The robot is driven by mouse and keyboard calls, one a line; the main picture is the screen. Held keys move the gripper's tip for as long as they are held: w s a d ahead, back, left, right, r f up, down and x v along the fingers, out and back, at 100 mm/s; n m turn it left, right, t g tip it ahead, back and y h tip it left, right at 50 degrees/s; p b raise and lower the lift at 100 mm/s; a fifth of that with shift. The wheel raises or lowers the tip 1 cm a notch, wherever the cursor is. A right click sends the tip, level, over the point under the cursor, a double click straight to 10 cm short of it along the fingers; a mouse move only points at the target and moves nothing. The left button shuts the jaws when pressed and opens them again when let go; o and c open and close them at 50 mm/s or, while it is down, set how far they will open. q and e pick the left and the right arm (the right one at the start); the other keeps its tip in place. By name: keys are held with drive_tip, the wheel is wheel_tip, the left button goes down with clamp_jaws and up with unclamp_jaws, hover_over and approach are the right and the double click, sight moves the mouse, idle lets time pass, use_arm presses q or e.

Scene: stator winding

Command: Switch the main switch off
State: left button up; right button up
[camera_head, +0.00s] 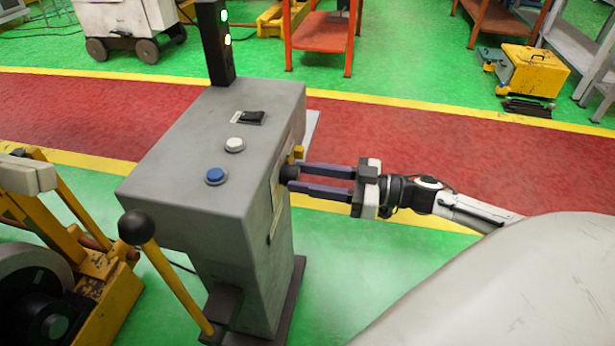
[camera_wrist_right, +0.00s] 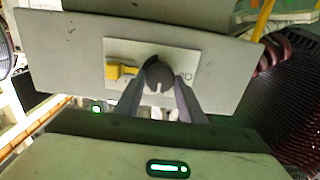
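The main switch is a dark round knob (camera_wrist_right: 160,77) on a white plate (camera_wrist_right: 185,60) on the side of the grey control cabinet (camera_head: 215,130). A pale mark shows on the knob's lower face. In the head view the knob (camera_head: 288,172) is at the cabinet's right side. My right gripper (camera_head: 294,178) has one finger on each side of the knob. In the right wrist view its fingertips (camera_wrist_right: 160,86) flank the knob closely; I cannot tell whether they press on it. My left gripper is not in view.
A yellow piece (camera_wrist_right: 121,71) sits left of the knob on the plate. The cabinet top has a blue button (camera_head: 216,176), a white button (camera_head: 235,144) and a black rocker (camera_head: 252,117). A ball-ended lever (camera_head: 165,270) stands in front. Open floor lies to the right.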

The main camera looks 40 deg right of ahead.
drive_tip(key=shift+n, duration=0.3)
drive_tip(key=n+p, duration=0.1)
drive_tip(key=n, duration=0.2)
drive_tip(key=shift+p, duration=0.4)
drive_tip(key=n, duration=0.5)
drive_tip(key=shift+n+p, duration=0.4)
drive_tip(key=n, duration=0.3)
drive_tip(key=shift+f+n, duration=0.1)
drive_tip(key=shift+n, duration=0.2)
drive_tip(key=n+b, duration=0.1)
drive_tip(key=n, duration=0.3)
drive_tip(key=shift+n, duration=0.7)
drive_tip(key=o, duration=1)
